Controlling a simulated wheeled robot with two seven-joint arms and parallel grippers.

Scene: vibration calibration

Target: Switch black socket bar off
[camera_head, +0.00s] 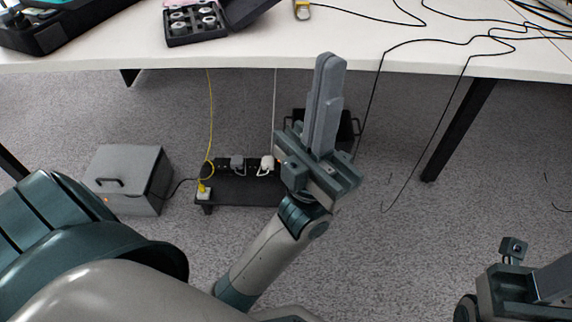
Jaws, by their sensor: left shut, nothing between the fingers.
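The black socket bar (224,165) lies on a low black stand (240,190) on the floor beneath the table. A grey plug and a white plug sit in it, and a yellow cable runs down to its left end. An orange-red glow shows near its right end, beside my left gripper (329,60). That gripper is shut and empty, fingers pointing up the picture, and its body hides whatever lies behind it at the bar's right end. Part of my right gripper (545,285) shows at the lower right; its fingertips are cut off.
A white table (420,50) spans the top, with a case of round parts (192,22) and loose black cables on it. Black table legs stand at the sides. A grey box (128,180) with a handle stands left of the stand. Carpet at right is mostly clear.

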